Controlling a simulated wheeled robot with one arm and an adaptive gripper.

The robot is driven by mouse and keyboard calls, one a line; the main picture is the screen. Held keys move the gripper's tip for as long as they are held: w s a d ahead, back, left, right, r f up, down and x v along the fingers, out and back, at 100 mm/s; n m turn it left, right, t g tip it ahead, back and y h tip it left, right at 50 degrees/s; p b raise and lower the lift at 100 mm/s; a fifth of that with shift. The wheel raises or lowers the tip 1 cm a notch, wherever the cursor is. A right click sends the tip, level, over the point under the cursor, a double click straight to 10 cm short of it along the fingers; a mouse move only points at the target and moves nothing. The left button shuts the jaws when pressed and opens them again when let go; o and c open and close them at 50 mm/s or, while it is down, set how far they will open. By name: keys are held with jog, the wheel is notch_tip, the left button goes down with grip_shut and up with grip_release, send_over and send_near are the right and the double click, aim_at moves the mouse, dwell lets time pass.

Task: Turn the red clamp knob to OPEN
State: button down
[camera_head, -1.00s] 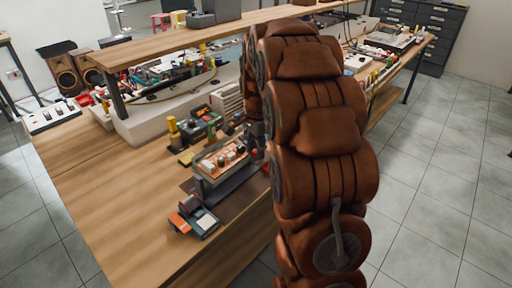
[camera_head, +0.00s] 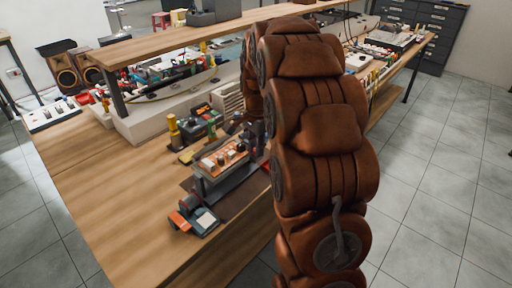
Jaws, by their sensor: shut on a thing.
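A grey clamp fixture (camera_head: 228,183) stands on the wooden workbench (camera_head: 115,180), left of my brown arm. It carries an orange-brown board (camera_head: 208,165) with several small parts on top. My gripper (camera_head: 250,134) is small and dark in the head view, at the far right end of the fixture, partly behind my arm. It is shut at the clamp, where the knob sits. The red clamp knob is hidden by the gripper and arm, so its angle and any OPEN mark cannot be read.
A small orange and grey device (camera_head: 193,217) lies in front of the fixture. A yellow-topped post (camera_head: 174,131) and a dark green instrument (camera_head: 203,122) stand behind it. A raised shelf (camera_head: 160,45) spans the back. The bench's left front is clear.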

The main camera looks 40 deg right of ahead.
jog(key=shift+f, duration=0.1)
jog(key=n+b, duration=0.2)
jog(key=n, duration=0.1)
jog(key=shift+f, duration=0.1)
jog(key=n+b, duration=0.2)
jog(key=n, duration=0.3)
jog(key=shift+n, duration=0.4)
jog(key=n+b, duration=0.1)
jog(key=n, duration=0.2)
jog(key=shift+n, duration=0.3)
jog(key=n, duration=0.5)
jog(key=shift+w+r, duration=0.1)
jog(key=shift+r, duration=0.15)
jog(key=c, duration=1.2)
grip_release()
